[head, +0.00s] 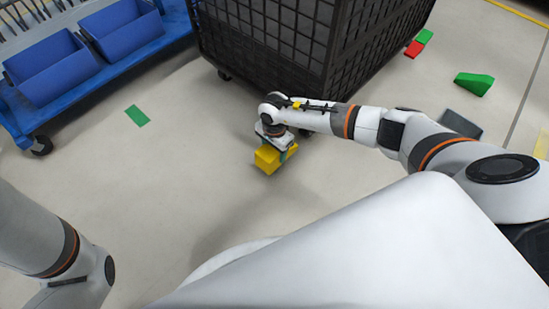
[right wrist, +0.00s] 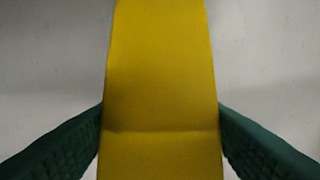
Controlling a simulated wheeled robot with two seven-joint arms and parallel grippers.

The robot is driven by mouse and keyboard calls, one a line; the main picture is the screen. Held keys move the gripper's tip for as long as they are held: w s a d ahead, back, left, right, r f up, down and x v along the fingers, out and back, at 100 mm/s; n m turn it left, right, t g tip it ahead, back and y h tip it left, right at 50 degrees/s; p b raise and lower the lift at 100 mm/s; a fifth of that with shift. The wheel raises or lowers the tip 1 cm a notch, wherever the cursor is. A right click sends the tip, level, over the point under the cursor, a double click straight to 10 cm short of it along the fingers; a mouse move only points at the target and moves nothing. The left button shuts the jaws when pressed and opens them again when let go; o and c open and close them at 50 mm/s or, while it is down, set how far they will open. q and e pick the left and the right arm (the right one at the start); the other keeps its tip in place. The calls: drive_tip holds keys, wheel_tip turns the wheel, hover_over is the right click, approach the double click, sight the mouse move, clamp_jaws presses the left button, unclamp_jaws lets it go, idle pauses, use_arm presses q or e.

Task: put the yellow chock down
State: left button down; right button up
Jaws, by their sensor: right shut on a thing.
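The yellow chock (head: 268,160) is at the end of my right arm in the head view, low over the pale floor in front of the black mesh cage. My right gripper (head: 281,151) is shut on it. In the right wrist view the yellow chock (right wrist: 160,80) fills the middle, with a dark green finger pressed to each side (right wrist: 160,140). I cannot tell whether its underside touches the floor. My left arm shows at the lower left of the head view, but its gripper is out of the picture.
The black mesh cage (head: 290,35) on casters stands just beyond my right gripper. A blue cart (head: 95,60) with blue bins is at upper left. A green floor patch (head: 137,116) lies left. A green wedge (head: 474,83) and red block (head: 414,49) are at right.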

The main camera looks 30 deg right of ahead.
drive_tip(key=shift+f+b, duration=1.35)
drive_tip(key=shift+f, duration=0.65)
drive_tip(key=o, duration=1.2)
drive_tip(key=shift+r, duration=0.1)
drive_tip(key=shift+o, duration=0.2)
